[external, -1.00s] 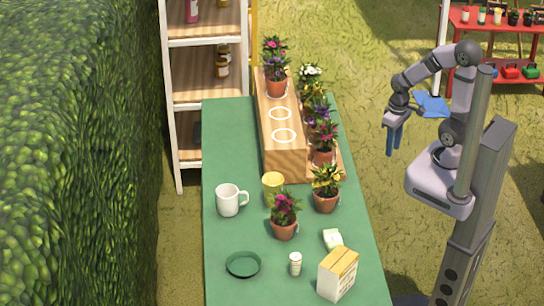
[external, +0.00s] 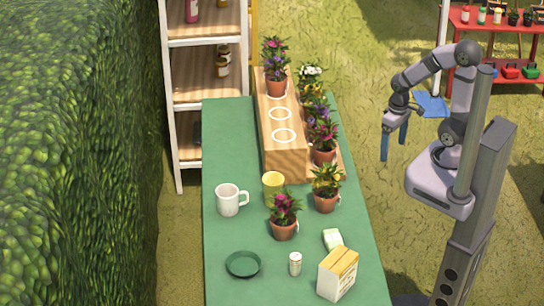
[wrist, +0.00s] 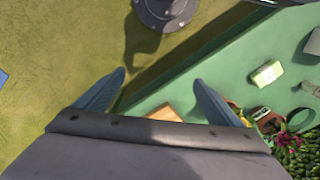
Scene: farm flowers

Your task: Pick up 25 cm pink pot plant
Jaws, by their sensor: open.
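Three potted plants with pink flowers show in the external view. One (external: 284,214) stands on the front half of the green table, one (external: 276,66) on the raised wooden block, and one (external: 323,142) on the lower wooden step. I cannot tell which is the 25 cm one. My gripper (external: 394,146) is open and empty, in the air right of the table, apart from all plants. In the wrist view, my gripper (wrist: 160,79) has its blue fingers spread, and a pink-flowered plant (wrist: 290,155) is partly visible at the lower right corner.
The green table (external: 222,130) also holds a yellow-flowered plant (external: 326,187), white mug (external: 228,200), yellow cup (external: 273,185), green saucer (external: 243,264), small jar (external: 295,263) and carton (external: 338,273). The wooden block (external: 285,160) has two empty ring marks. A hedge stands left.

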